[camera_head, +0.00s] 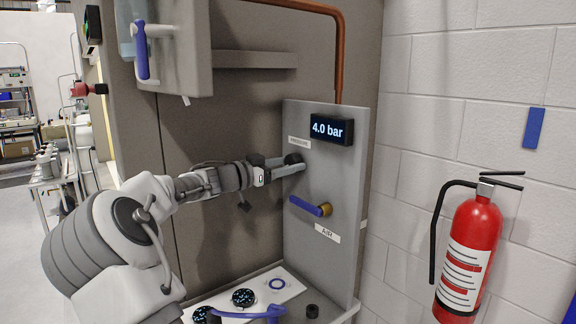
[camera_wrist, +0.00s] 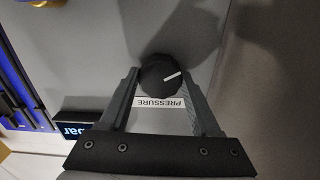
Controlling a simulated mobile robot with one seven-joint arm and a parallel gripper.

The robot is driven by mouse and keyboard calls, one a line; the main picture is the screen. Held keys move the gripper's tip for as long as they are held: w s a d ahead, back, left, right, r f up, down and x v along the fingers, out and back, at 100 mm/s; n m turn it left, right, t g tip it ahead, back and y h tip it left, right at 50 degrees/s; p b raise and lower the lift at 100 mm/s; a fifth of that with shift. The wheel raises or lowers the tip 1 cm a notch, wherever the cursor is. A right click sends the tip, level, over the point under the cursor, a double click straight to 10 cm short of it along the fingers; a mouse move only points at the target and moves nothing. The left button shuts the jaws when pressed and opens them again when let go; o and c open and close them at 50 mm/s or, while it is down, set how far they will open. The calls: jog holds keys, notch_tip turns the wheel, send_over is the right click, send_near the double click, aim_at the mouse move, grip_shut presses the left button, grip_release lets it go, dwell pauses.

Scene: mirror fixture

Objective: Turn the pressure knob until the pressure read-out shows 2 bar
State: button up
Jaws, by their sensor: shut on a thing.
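The pressure knob (camera_wrist: 160,75) is round and black with a white pointer line, on a grey panel (camera_head: 326,245). A label reading PRESSURE (camera_wrist: 160,103) is beside it. In the head view the knob (camera_head: 293,158) is partly covered by my gripper (camera_head: 295,165). The read-out (camera_head: 331,130) shows 4.0 bar. In the wrist view my gripper (camera_wrist: 163,80) has its two fingers on either side of the knob, shut on it. Part of the read-out (camera_wrist: 80,130) also shows in the wrist view.
A blue-handled valve (camera_head: 311,207) with an AIR label (camera_head: 327,232) sits below the knob. A blue handle (camera_head: 245,313) and round gauges (camera_head: 243,297) are on the lower ledge. A grey cabinet (camera_head: 180,60) hangs upper left. A fire extinguisher (camera_head: 470,250) is at right.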

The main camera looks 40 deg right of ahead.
jog(key=shift+n, duration=0.3)
jog(key=n+b, duration=0.2)
jog(key=n, duration=0.2)
jog(key=shift+b, duration=0.3)
jog(key=n, duration=0.6)
jog(key=shift+n, duration=0.4)
jog(key=n+p, duration=0.3)
jog(key=n, duration=0.3)
jog(key=shift+r, duration=0.1)
jog(key=n+p, duration=0.2)
jog(key=n, duration=0.1)
jog(key=shift+n, duration=0.4)
jog(key=shift+n+p, duration=1.05)
jog(key=shift+n, duration=0.15)
jog(key=shift+f, duration=0.2)
